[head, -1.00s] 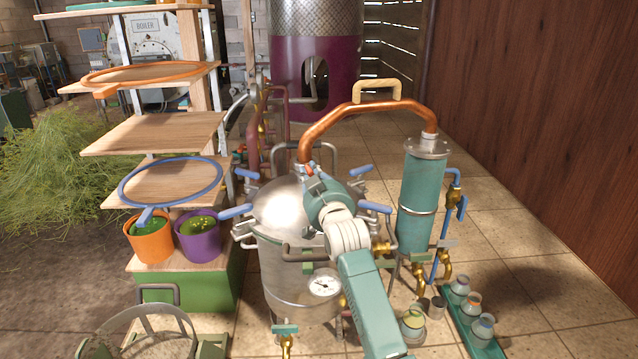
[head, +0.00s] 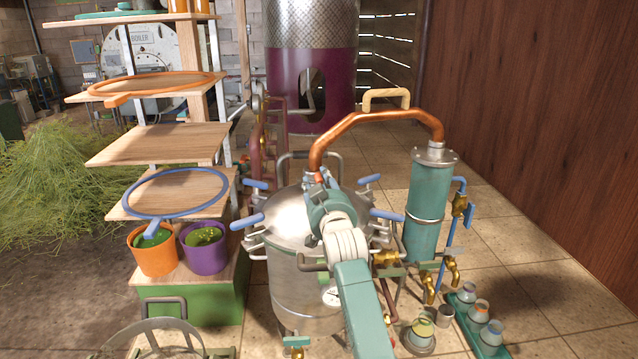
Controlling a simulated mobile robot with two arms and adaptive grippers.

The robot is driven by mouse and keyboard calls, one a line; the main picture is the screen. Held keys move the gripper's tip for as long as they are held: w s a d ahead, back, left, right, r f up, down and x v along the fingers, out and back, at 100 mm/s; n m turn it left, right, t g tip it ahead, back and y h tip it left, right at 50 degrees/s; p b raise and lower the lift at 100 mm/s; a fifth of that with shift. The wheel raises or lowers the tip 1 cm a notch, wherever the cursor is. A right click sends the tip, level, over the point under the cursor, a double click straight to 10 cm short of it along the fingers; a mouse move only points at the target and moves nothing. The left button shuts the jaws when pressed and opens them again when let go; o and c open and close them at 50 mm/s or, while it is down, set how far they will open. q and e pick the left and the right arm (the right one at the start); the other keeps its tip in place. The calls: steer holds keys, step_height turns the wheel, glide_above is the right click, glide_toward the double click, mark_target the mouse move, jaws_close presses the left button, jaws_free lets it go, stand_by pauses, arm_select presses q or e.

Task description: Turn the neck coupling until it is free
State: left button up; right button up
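The still pot (head: 290,265) is a steel vessel with a domed lid and blue-handled clamps around its rim. A copper swan-neck pipe (head: 375,118) with a wooden handle (head: 385,92) runs from above the lid to the teal condenser (head: 426,195). The neck coupling, at the pipe's lower left end, is mostly hidden by my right wrist. My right gripper (head: 318,178) is at that pipe end, just above the lid. Its fingers are small and largely covered, so I cannot tell whether they grip the coupling. My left gripper is not in view.
A wooden shelf rack (head: 160,145) with an orange ring (head: 150,84) and a blue ring (head: 175,192) stands left. An orange pot (head: 152,252) and a purple pot (head: 203,252) sit below. Bottles stand in a green tray (head: 490,345) at lower right.

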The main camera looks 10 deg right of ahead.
steer(key=shift+r, duration=0.1)
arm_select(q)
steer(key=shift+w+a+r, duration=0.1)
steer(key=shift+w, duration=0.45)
arm_select(e)
step_height(320, 180, up, 10)
steer(key=shift+f, duration=0.1)
steer(key=shift+c, duration=0.5)
